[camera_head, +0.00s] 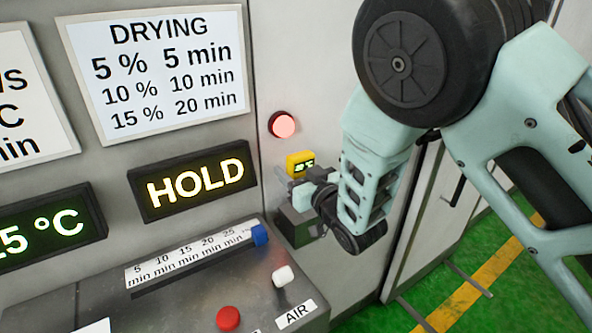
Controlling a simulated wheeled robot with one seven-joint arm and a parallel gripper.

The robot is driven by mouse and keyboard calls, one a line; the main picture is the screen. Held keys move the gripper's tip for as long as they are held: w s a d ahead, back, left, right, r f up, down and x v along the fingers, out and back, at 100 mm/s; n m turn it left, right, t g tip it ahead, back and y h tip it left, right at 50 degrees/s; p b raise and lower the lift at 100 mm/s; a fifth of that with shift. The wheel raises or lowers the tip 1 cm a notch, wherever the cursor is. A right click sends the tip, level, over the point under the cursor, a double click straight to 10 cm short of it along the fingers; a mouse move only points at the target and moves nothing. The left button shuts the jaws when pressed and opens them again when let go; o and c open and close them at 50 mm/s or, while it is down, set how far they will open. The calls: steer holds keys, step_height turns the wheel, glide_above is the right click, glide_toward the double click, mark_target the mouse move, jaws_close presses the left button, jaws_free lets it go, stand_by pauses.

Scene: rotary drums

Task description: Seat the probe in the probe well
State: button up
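A yellow probe head (300,162) with a small lit display shows at the panel's right, below a red lamp. My gripper (293,181) is right at the probe, just below its yellow head, with the arm coming in from the upper right. The fingers are small and partly hidden by my wrist, so I cannot tell whether they are closed on the probe. The probe's stem is hidden. A dark grey-green box (298,229) is fixed to the wall just below the gripper. It may be the probe well, but no opening can be made out.
A lit "HOLD" display (196,183) and a drying chart (158,72) are on the wall at left. The console (190,290) juts out below, with a blue slider (260,235), white lever (283,276) and red button (228,318).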

steer(key=o, duration=1.6)
steer(key=shift+d+f, duration=0.25)
steer(key=shift+f, duration=0.55)
steer(key=shift+o, duration=0.4)
steer(key=shift+a+r, duration=0.1)
steer(key=shift+r, duration=0.15)
steer(key=p+v, duration=0.6)
steer(key=v, duration=1.1)
steer(key=shift+r, duration=0.2)
steer(key=shift+s, duration=0.1)
